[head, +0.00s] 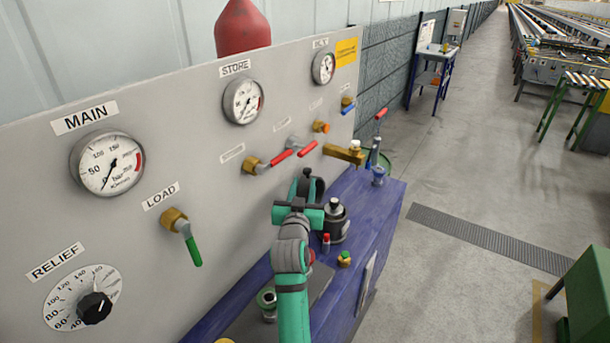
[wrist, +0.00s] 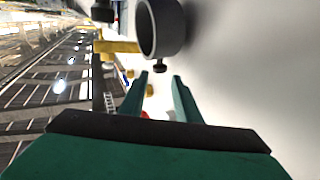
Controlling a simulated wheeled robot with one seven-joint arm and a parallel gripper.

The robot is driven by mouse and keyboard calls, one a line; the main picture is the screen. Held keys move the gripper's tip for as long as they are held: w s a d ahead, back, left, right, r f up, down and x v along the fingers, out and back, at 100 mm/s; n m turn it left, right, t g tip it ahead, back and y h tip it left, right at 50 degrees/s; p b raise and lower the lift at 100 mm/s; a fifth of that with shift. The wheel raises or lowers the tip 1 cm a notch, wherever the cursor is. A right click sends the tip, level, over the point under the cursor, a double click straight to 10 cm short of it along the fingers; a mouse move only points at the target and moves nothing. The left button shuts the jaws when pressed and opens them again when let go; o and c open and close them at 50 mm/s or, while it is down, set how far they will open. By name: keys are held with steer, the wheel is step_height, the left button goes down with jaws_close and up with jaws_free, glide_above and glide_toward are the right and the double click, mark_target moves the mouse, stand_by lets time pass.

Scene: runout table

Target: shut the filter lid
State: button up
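My gripper (head: 298,214) is above the blue bench, seen from behind in the head view; its fingertips are hard to make out there. In the wrist view my gripper (wrist: 160,78) has two teal fingers apart with nothing held between them. A grey round cup-like part with a dark inside (wrist: 165,28), likely the filter lid, is just beyond the fingertips, apart from them. It seems to be the dark ring (head: 315,188) just past my gripper in the head view, standing on edge.
A pale panel with gauges and valves rises on the left, including a green-handled load valve (head: 190,243) and red levers (head: 295,153). A brass fitting (head: 344,153) juts out beyond the gripper. A small red-topped part (head: 326,240) stands close by. Open floor lies right.

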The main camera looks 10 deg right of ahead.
mark_target(307, 173)
steer(key=shift+x, duration=2.7)
steer(key=shift+d, duration=0.1)
jaws_close()
